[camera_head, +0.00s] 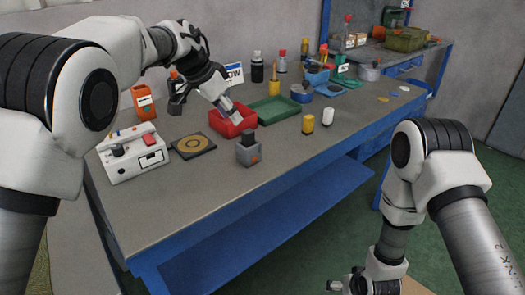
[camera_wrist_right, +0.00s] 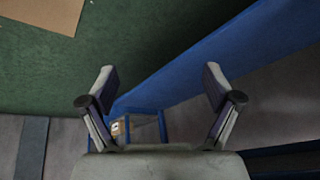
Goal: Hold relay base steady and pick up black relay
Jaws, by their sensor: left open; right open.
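A small grey block (camera_head: 248,155) with a darker upper part and a small orange mark stands on the table near its front edge. It looks like the relay base; I cannot tell whether the dark part is the black relay. My left gripper (camera_head: 234,115) is open, pointing down at the red bin (camera_head: 222,127), behind and left of the block and apart from it. The bin's contents are too small to tell. My right gripper (camera_wrist_right: 158,78) is open and empty, low beside the table; it also shows at the bottom of the head view (camera_head: 336,286).
A white device (camera_head: 133,157) and a dark square mat with a yellow ring (camera_head: 193,143) lie to the left. A green tray (camera_head: 275,110) is behind the block. The front table strip is clear.

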